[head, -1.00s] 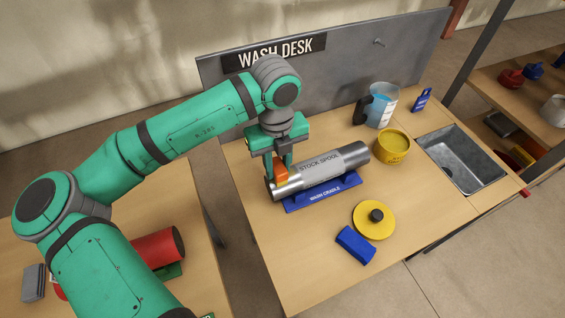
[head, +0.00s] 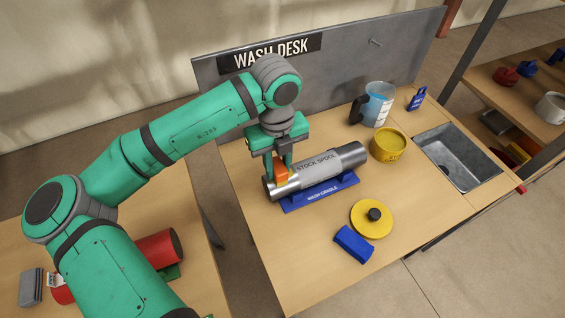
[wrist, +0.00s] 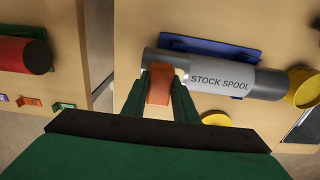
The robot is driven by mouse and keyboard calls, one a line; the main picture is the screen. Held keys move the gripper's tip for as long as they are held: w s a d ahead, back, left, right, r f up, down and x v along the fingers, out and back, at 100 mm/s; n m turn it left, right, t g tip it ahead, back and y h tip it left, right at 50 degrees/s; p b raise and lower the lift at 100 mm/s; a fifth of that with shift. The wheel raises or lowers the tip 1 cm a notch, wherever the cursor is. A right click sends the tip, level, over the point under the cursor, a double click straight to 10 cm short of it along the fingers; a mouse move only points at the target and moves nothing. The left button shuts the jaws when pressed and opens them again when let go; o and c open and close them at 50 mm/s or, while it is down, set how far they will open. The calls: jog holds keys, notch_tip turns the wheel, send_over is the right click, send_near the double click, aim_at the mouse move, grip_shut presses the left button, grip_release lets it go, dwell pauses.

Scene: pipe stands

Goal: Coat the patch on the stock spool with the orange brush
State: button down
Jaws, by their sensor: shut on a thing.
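The stock spool (head: 322,165), a grey and silver cylinder with its name on it, lies in the blue wash cradle (head: 322,192) on the wash desk. It also shows in the wrist view (wrist: 222,80). My gripper (head: 281,171) is shut on the orange brush (head: 281,174), at the spool's left end. In the wrist view the orange brush (wrist: 159,86) sits between the two fingers, over or against the spool's silver end. Whether its bristles touch the spool cannot be told. The patch cannot be made out; the brush and fingers cover part of that end.
A yellow tub (head: 388,146), a blue jug (head: 377,104) and a sink (head: 456,160) are to the right. A yellow lid (head: 371,219) and a blue block (head: 353,244) lie in front. A grey panel (head: 350,65) stands behind. The desk's front left is clear.

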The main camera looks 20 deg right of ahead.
jog(key=shift+a, duration=0.45)
jog(key=shift+d, duration=0.85)
jog(key=shift+w+d, duration=0.2)
jog(key=shift+d, duration=0.4)
jog(key=shift+s+a, duration=0.1)
jog(key=shift+r, duration=0.1)
jog(key=shift+r, duration=0.9)
